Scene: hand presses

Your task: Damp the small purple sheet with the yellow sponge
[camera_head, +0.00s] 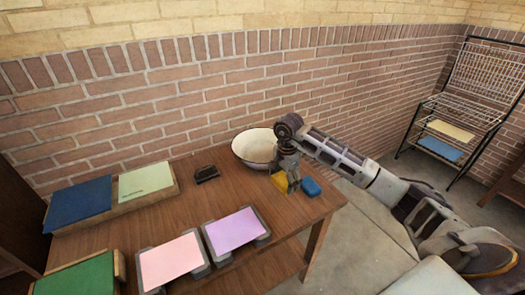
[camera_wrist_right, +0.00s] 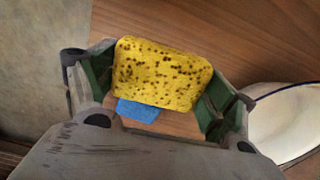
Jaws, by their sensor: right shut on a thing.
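The yellow sponge (camera_head: 281,182) is between the fingers of my right gripper (camera_head: 287,180), at the right end of the table. In the right wrist view the sponge (camera_wrist_right: 160,75) fills the space between the two green-padded fingers, and the gripper (camera_wrist_right: 155,85) is shut on it. Whether the sponge touches the table is hard to tell. The small purple sheet (camera_head: 236,230) lies flat on a dark grey holder at the table's front, left of and nearer than the gripper. My left gripper does not show.
A white bowl (camera_head: 255,147) stands just behind-left of the gripper. A blue block (camera_head: 311,187) sits close to its right. A pink sheet (camera_head: 170,262), a dark tool (camera_head: 206,174), and blue (camera_head: 80,203), light green (camera_head: 145,180) and green (camera_head: 80,276) sheets lie leftward. The middle tabletop is clear.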

